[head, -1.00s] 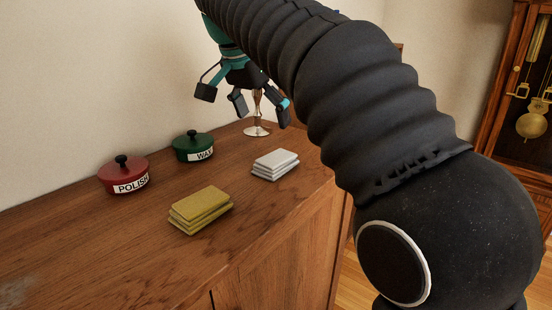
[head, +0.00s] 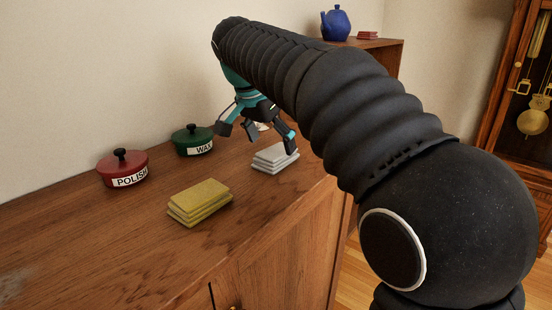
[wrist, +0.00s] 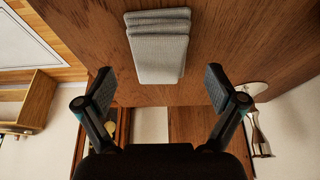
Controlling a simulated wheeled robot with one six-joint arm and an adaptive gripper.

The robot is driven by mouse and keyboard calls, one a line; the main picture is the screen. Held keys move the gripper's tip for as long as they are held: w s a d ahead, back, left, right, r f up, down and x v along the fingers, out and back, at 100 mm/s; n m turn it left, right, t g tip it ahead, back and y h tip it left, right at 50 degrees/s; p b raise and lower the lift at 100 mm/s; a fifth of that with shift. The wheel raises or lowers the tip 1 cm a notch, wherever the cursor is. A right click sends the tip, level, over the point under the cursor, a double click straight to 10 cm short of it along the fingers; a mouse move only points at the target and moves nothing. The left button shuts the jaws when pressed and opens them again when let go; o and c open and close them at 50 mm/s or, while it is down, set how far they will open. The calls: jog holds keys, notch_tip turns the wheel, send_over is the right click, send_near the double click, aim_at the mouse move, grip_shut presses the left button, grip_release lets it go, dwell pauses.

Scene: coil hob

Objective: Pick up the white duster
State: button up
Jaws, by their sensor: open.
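In the wrist view the duster (wrist: 158,50) shows as a pale grey-white folded cloth at the upper middle. My gripper (head: 256,136) is open and hangs just above and slightly behind the duster in the head view. In the wrist view my gripper's fingertips (wrist: 158,84) are spread on either side of the duster's near end, with nothing between them held. One finger partly hides the duster's top in the head view.
A yellow folded duster (head: 199,203) lies in front. A red POLISH pot (head: 123,170) and a green WAX pot (head: 192,141) stand to the left. A silver stemmed object (wrist: 258,135) stands close by my gripper. A blue teapot (head: 336,24) sits farther back. The cabinet's left front is clear.

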aim_at(275, 151)
jog(key=x, duration=0.2)
jog(key=shift+w+d+f, duration=0.2)
jog(key=shift+w+f, duration=0.15)
jog(key=shift+f, duration=0.2)
jog(key=shift+f, duration=0.25)
dwell(0.3)
jog(key=c, duration=1.2)
